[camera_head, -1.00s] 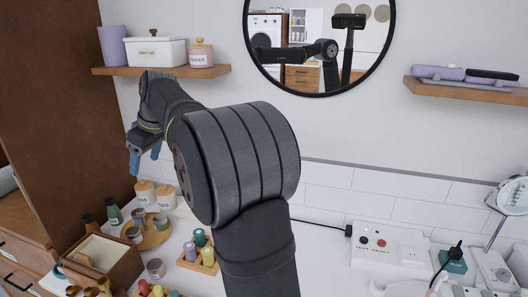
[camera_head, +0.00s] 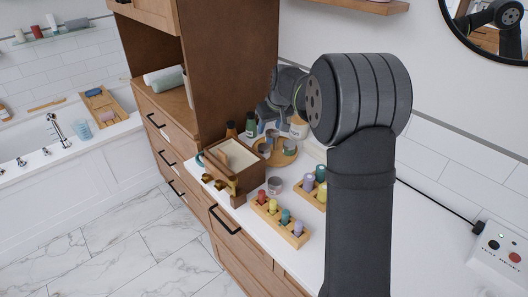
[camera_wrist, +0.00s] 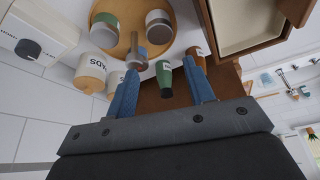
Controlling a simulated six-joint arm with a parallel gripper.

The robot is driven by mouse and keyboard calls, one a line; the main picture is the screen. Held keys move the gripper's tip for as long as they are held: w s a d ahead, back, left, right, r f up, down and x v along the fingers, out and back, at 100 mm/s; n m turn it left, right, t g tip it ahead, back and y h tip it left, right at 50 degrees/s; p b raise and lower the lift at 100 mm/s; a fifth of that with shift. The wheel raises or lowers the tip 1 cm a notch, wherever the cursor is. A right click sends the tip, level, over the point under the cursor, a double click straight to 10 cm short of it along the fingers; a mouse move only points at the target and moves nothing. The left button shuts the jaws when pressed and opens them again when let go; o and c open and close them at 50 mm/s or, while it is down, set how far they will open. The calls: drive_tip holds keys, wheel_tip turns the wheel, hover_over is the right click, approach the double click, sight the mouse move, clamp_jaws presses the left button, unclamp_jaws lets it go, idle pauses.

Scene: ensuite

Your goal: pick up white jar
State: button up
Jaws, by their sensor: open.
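Two white jars with wooden lids stand at the back of the counter. In the wrist view one white jar (camera_wrist: 95,66) with dark lettering is left of my fingers, and another white jar (camera_wrist: 115,84) shows partly beside my left finger. In the head view a white jar (camera_head: 298,129) is mostly hidden by my arm. A green bottle (camera_wrist: 163,80) shows between the fingers. Contact cannot be told.
A brown wooden box (camera_head: 232,160) stands left of the tray. Wooden holders with coloured bottles (camera_head: 280,222) stand in front, beside a small grey-lidded jar (camera_head: 275,185). A tall wooden cabinet (camera_head: 235,60) borders the left.

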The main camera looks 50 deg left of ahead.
sight(264, 147)
drive_tip(key=x, duration=0.8)
drive_tip(key=shift+a+f, duration=0.1)
drive_tip(key=shift+f, duration=0.05)
drive_tip(key=shift+d+x, duration=0.15)
drive_tip(key=shift+x, duration=1.15)
drive_tip(key=shift+d+x, duration=0.1)
drive_tip(key=shift+x, duration=1.2)
drive_tip(key=shift+s, duration=0.1)
drive_tip(key=c, duration=0.7)
drive_tip(key=shift+o, duration=0.2)
